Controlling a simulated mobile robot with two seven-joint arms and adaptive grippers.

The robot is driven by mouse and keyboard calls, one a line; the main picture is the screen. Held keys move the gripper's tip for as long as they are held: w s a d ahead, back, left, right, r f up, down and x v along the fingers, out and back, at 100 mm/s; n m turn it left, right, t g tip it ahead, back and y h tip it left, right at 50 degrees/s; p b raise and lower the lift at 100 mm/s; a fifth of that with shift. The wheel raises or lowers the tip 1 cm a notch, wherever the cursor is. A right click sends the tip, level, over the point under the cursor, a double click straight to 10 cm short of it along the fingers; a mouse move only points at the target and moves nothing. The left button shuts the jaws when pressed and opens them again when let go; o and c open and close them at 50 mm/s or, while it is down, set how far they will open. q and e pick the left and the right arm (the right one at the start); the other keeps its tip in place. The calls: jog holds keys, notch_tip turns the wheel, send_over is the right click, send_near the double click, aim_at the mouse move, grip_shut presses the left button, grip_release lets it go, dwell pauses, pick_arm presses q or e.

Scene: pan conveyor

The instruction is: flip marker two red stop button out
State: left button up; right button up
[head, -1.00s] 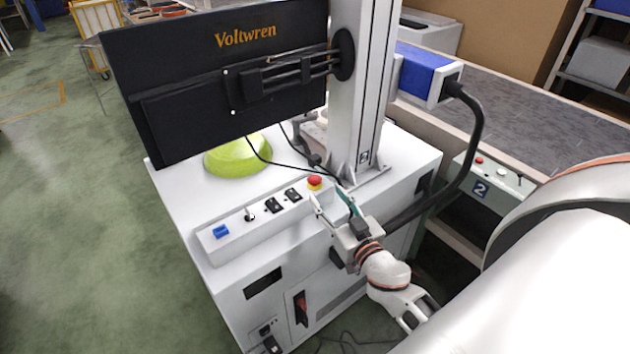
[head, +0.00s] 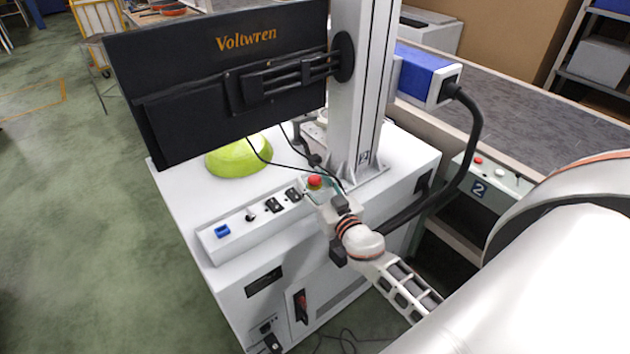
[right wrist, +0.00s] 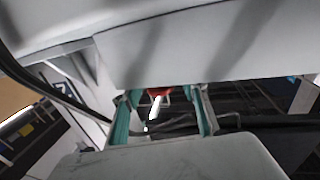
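My left gripper is not in view.
A black monitor (head: 215,80) overhangs the cabinet. A thick black cable (head: 477,120) loops at right. Another "2" plate (head: 479,189) is on a box with a small red button (head: 478,160).

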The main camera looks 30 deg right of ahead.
grip_shut()
jog(key=shift+r+p, duration=0.8)
jog(key=shift+r, duration=0.2)
jog(key=shift+w, duration=0.1)
jog(key=shift+o, duration=0.7)
grip_release()
jog(key=shift+o, duration=0.4)
jog(key=s+a, duration=0.1)
jog(key=s, duration=1.1)
jog(key=shift+a, duration=0.2)
